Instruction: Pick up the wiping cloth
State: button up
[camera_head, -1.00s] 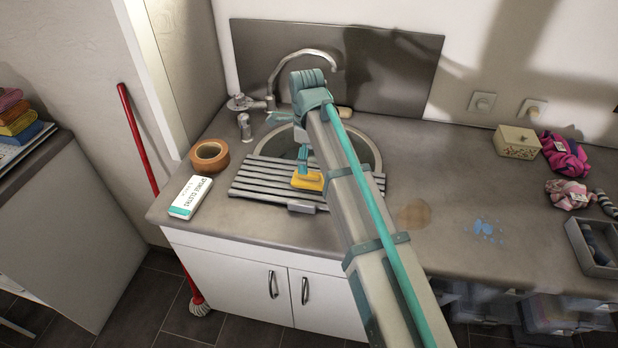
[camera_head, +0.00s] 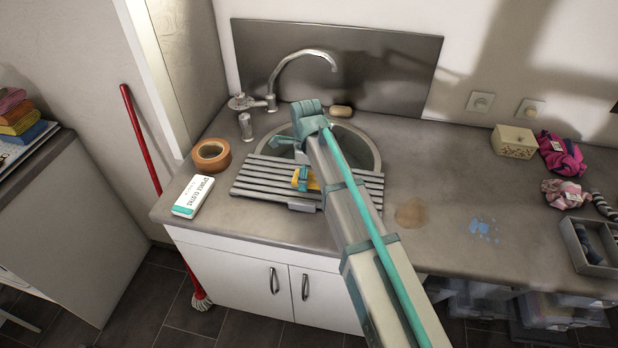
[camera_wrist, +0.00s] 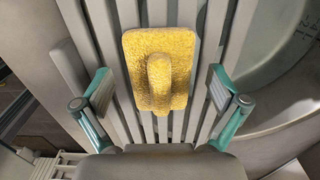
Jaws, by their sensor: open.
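The yellow wiping cloth (camera_head: 314,182) lies on the slatted grey drain rack (camera_head: 262,177) across the front of the sink. In the wrist view the cloth (camera_wrist: 137,45) is a rough square with a raised fold in its middle. My gripper (camera_wrist: 160,88) is open, with one finger left of the cloth and the other right of it, both apart from the cloth. In the head view my gripper (camera_head: 303,179) is at the cloth's left part, and my arm hides some of the cloth and rack.
The faucet (camera_head: 300,57) rises behind the sink, with a soap bar (camera_head: 341,111) nearby. A brown stain (camera_head: 411,212) and blue spill (camera_head: 484,229) mark the counter at right.

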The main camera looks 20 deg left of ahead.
jog(key=shift+c, duration=0.3)
jog(key=c, duration=1)
jog(key=shift+c, duration=0.2)
jog(key=shift+r, duration=0.1)
